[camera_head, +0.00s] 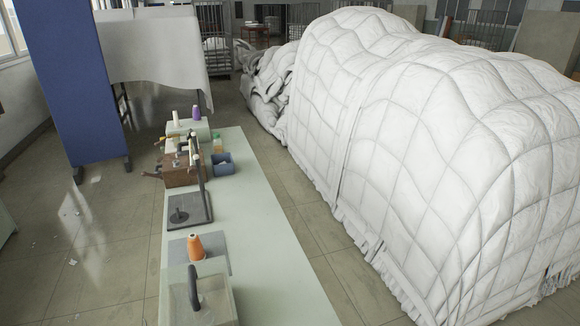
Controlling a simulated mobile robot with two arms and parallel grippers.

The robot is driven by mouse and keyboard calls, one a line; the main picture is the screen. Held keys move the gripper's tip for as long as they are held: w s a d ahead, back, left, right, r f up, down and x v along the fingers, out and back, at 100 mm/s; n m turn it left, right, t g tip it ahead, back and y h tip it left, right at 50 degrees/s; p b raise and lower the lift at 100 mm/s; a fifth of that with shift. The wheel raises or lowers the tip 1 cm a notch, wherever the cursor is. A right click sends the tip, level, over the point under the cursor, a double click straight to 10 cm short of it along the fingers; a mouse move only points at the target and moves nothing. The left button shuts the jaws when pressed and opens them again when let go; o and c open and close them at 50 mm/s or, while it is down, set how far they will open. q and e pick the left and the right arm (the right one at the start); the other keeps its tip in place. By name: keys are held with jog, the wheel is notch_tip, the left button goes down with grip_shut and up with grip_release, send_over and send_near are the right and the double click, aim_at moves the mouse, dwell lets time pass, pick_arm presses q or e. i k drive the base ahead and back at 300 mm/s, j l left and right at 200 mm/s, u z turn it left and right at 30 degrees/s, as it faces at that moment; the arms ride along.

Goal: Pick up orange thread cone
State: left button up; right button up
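The orange thread cone (195,247) stands upright on a grey mat (217,258) near the front of the long pale green table (262,240). Its tip is dark. A box with a dark curved handle (193,288) sits just in front of it. Neither of my grippers shows in the head view, so their states are hidden.
A dark stand with a pole (190,208) is behind the cone. Further back are a wooden box (182,171), a blue bin (223,164), a purple cone (196,112) and a white cone (176,118). A huge white duvet heap (420,130) fills the right. The table right of the cone is clear.

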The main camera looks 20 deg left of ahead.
aim_at(196, 251)
jog(key=u, duration=1.3)
jog(key=l+u, duration=0.3)
jog(key=l, duration=1.4)
jog(key=i+l+u, duration=0.3)
jog(key=l, duration=0.25)
jog(key=l+u, duration=0.25)
jog(key=l, duration=0.3)
jog(key=i+l+u, duration=0.1)
jog(key=l+u, duration=0.2)
jog(key=l, duration=0.3)
